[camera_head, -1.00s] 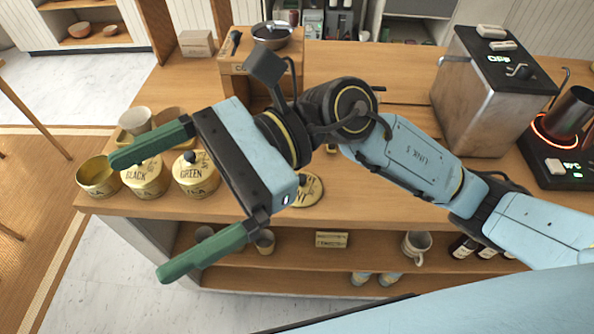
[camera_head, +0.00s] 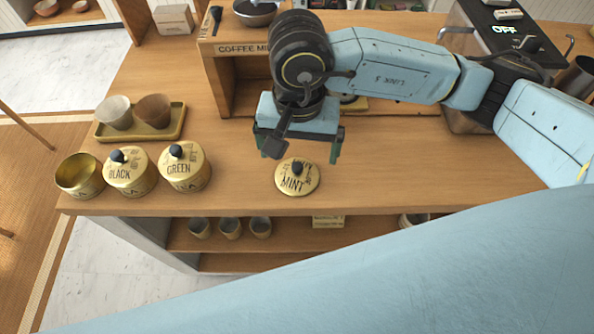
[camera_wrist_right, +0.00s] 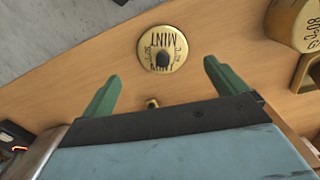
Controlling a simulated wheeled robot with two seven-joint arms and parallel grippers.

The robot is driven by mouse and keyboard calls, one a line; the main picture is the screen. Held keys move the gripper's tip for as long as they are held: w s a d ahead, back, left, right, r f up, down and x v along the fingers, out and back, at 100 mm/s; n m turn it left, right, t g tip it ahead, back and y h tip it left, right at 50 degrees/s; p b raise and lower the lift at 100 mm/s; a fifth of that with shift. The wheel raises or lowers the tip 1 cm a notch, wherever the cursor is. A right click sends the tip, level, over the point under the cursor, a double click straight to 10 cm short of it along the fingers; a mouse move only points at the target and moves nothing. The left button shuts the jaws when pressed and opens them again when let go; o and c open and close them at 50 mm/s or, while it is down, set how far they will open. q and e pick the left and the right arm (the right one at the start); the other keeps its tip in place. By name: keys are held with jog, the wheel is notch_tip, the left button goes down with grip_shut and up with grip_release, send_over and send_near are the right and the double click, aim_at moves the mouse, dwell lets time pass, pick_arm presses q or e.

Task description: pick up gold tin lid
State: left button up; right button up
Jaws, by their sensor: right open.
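The gold tin lid (camera_head: 298,177), marked MINT with a black knob, lies flat on the wooden counter near its front edge. It also shows in the right wrist view (camera_wrist_right: 163,50), beyond and between the fingertips. My right gripper (camera_head: 305,150) is just behind the lid in the head view, pointing down, open and empty. Its two green fingers show apart in the right wrist view (camera_wrist_right: 160,75), with nothing between them. An open gold tin (camera_head: 80,175) without a lid stands at the counter's left end. My left gripper is not in view.
Lidded BLACK (camera_head: 130,172) and GREEN (camera_head: 185,168) tea tins stand left of the lid. A tray (camera_head: 112,134) with two cups is behind them. A wooden coffee stand (camera_head: 228,70) is at the back. Counter right of the lid is clear.

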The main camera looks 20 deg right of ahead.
aim_at(298, 167)
jog(key=f, duration=0.7)
jog(key=shift+w+f, duration=0.1)
jog(key=shift+w, duration=0.2)
jog(key=shift+c, duration=0.5)
jog(key=c, duration=1)
jog(key=shift+s+f, duration=0.1)
jog(key=shift+c, duration=1.1)
